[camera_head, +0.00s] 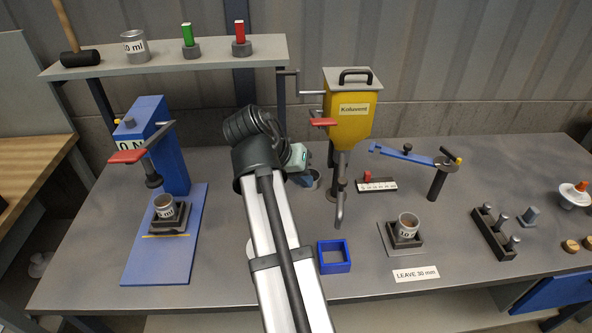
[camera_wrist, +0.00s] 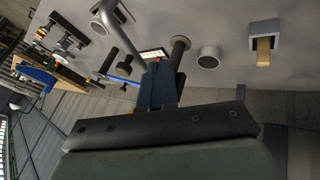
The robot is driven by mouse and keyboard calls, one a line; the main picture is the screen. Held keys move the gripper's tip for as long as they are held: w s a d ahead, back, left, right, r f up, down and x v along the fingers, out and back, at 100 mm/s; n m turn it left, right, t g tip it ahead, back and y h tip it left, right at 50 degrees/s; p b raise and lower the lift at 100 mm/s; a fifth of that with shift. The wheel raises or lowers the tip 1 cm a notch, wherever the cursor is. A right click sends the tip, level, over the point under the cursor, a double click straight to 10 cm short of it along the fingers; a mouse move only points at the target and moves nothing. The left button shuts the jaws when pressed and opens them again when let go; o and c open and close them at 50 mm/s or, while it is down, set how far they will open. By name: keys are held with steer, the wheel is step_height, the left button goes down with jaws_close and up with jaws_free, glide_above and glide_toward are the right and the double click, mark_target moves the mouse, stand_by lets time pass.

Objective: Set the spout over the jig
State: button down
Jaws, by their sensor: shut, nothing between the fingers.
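The spout (camera_head: 340,205) is a grey bent pipe hanging below the yellow Koluvent hopper (camera_head: 347,118). Its outlet end points toward the front of the bench, left of the jig and apart from it. The jig (camera_head: 404,238) is a dark block on a grey plate, with a labelled cup (camera_head: 408,222) in it. My gripper (camera_head: 300,162) is left of the hopper's post, partly hidden by my arm. In the wrist view my gripper (camera_wrist: 163,72) is shut and empty, and the spout (camera_wrist: 122,38) shows at upper left, apart from the fingers.
A dark rack of pegs (camera_head: 494,233) is at right. A blue press (camera_head: 160,150) stands at left.

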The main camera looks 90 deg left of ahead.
mark_target(338, 195)
steer(key=w+f, duration=0.4)
steer(key=w, duration=0.1)
steer(key=shift+w, duration=0.35)
steer(key=shift+w+d+n+y, duration=0.35)
steer(key=shift+w+n, duration=0.15)
steer(key=shift+w, duration=0.25)
steer(key=w+a+n+g+y, duration=0.2)
steer(key=w+n, duration=0.5)
steer(key=w, duration=0.9)
steer(key=shift+a+g, duration=0.25)
steer(key=shift+g, duration=0.45)
steer(key=shift+r+y, duration=0.15)
steer(key=shift+y, duration=0.1)
